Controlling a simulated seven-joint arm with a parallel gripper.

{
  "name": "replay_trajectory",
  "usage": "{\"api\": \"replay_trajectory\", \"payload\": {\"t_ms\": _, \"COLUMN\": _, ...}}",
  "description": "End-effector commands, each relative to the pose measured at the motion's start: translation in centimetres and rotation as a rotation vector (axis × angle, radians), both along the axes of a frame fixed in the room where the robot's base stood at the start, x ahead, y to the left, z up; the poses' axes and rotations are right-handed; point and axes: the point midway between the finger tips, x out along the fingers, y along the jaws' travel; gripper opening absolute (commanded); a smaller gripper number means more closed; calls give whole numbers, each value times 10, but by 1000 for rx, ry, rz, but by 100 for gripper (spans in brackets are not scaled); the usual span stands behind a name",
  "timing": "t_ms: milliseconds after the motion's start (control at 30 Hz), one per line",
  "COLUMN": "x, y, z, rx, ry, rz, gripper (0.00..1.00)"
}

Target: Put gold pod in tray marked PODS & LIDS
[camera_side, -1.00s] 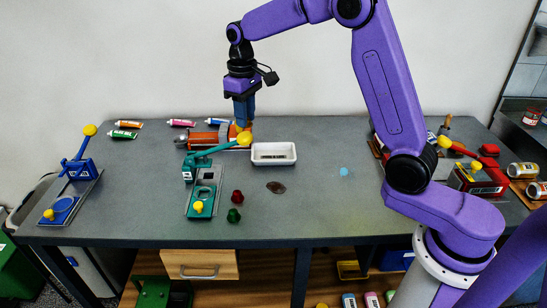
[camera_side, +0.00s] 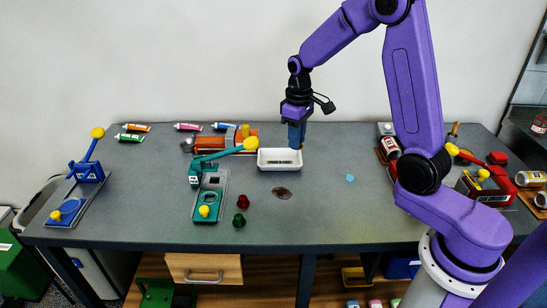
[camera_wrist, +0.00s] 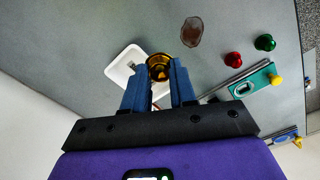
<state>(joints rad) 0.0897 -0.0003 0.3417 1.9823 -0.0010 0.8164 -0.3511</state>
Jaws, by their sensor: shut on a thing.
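My gripper (camera_side: 297,142) is above the back right of the small white tray (camera_side: 266,165), pointing down. In the wrist view my gripper (camera_wrist: 160,80) is shut on the gold pod (camera_wrist: 159,66), whose round cup shape shows between the blue fingers. The white tray (camera_wrist: 113,70) shows beside the pod there, partly hidden by the left finger. The tray has a dark label on its front, too small to read. The pod is off to one side of the tray's middle in the wrist view; its height above the tray is hard to tell.
A brown stain (camera_side: 282,193) lies in front of the tray. A red pod (camera_side: 243,202) and a green pod (camera_side: 239,220) stand nearby. A teal press (camera_side: 210,190) is left of the tray, and an orange device (camera_side: 230,139) is behind it. The table right of the tray is mostly clear.

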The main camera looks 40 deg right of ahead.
Motion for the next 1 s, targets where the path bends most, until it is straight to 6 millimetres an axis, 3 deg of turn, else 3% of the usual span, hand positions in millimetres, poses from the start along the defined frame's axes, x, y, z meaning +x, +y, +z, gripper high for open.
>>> {"api": "replay_trajectory", "payload": {"t_ms": 400, "x": 74, "y": -7, "z": -34, "rx": 0, "ry": 2, "rz": 0, "gripper": 11}}
{"api": "replay_trajectory", "payload": {"t_ms": 700, "x": 108, "y": -10, "z": -76, "rx": 0, "ry": 2, "rz": 0, "gripper": 11}}
{"api": "replay_trajectory", "payload": {"t_ms": 1000, "x": 119, "y": -11, "z": -89, "rx": 0, "ry": 1, "rz": 0, "gripper": 11}}
